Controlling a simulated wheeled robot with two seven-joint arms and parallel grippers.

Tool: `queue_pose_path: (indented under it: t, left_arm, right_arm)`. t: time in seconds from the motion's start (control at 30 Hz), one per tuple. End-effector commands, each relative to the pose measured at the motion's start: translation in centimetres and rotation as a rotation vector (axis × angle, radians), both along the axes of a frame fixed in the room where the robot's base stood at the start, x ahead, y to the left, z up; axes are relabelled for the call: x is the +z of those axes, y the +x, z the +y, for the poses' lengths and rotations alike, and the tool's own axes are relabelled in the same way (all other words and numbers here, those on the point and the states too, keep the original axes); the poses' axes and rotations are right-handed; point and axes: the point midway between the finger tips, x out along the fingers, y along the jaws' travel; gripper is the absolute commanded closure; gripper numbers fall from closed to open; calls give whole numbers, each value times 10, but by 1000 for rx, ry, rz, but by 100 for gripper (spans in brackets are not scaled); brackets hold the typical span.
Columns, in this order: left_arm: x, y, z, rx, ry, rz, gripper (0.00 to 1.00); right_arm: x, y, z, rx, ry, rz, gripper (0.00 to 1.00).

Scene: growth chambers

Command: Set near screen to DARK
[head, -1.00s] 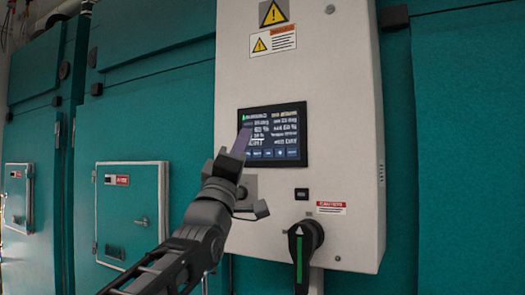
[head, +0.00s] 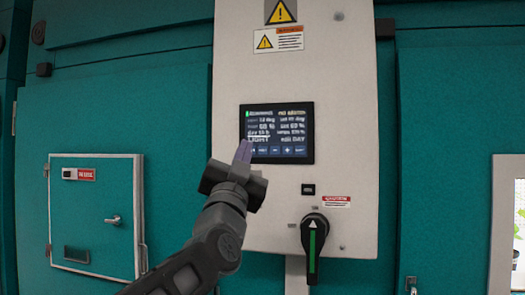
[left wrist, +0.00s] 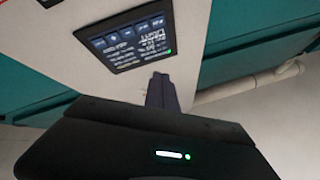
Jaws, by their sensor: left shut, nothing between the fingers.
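The near screen (head: 277,132) is a dark touch panel on a pale control cabinet (head: 345,120). It shows rows of white text, a line at lower left that seems to read LIGHT, and blue buttons along its bottom edge. My left gripper (head: 243,150) is shut and empty, its purple fingertips at the screen's lower left corner. I cannot tell whether they touch it. In the left wrist view the screen (left wrist: 133,42) appears upside down, beyond the fingers (left wrist: 161,92), with a gap in the picture. My right gripper is not in view.
A black rotary handle with a green stripe (head: 314,240) sticks out below the screen. A small black switch (head: 308,189) sits above it. Teal chamber walls (head: 440,130) flank the cabinet, with a small latched door (head: 97,215) at left and a window (head: 518,225) at right.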

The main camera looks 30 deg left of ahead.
Motion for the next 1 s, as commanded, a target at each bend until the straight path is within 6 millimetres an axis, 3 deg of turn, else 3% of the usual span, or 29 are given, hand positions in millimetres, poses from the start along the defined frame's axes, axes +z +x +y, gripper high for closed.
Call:
queue_pose_path:
  t: [0.2,0.67,1.0]
  left_arm:
    - [0,0,0,96,115,53,100]
    - [1,3,1,101,121,55,100]
    - [1,32,11,100,120,58,100]
  right_arm:
    - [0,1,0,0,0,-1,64]
    - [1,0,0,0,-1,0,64]
    - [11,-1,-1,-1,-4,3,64]
